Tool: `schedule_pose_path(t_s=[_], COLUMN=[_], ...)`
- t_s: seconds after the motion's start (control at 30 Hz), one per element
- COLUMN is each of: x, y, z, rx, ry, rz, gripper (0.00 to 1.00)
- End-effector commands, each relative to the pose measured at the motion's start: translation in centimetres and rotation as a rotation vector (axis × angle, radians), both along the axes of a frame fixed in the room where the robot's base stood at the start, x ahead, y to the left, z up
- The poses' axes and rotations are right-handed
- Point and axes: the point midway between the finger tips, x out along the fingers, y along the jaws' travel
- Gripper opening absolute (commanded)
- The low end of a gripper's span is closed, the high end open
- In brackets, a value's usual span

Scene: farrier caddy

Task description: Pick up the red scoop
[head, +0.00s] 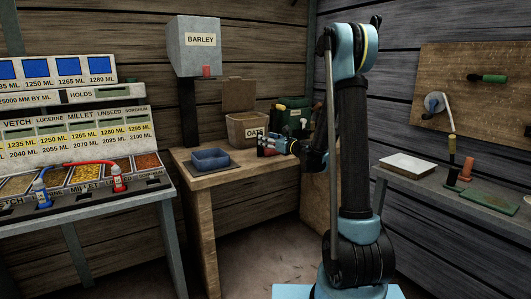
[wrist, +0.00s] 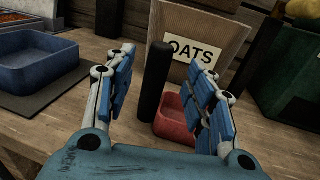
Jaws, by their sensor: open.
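The red scoop (wrist: 178,120) is on the wooden table in the wrist view, a red open pan with an upright black handle (wrist: 155,82). My gripper (wrist: 163,78) is open, with one blue-padded finger on each side of the handle. The handle shows between the fingers with gaps on both sides. The right finger hides part of the pan. In the head view my gripper (head: 270,146) is low over the table in front of the oats bin, and the scoop cannot be made out clearly there.
The bin labelled OATS (head: 245,128) stands just behind the scoop. A blue tray (head: 210,159) on a dark mat is to the left. A dark green container (wrist: 290,82) is to the right. The barley dispenser (head: 194,52) stands at the back left. Bare tabletop lies in front.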

Motion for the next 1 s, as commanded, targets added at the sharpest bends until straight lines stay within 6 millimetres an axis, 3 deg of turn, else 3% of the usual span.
schedule_pose_path(t_s=[0.27,0.6,0.87,1.0], x=[0.9,3.8,4.1,4.1], y=[1.0,3.9,4.2,4.2], z=[-0.2,-0.8,-0.8,-0.8], rx=[0.0,0.0,-0.001,-0.001], ry=[0.0,0.0,-0.001,-0.001], rz=[0.001,0.001,0.0,0.0], gripper=[0.49,0.49,0.49,0.2])
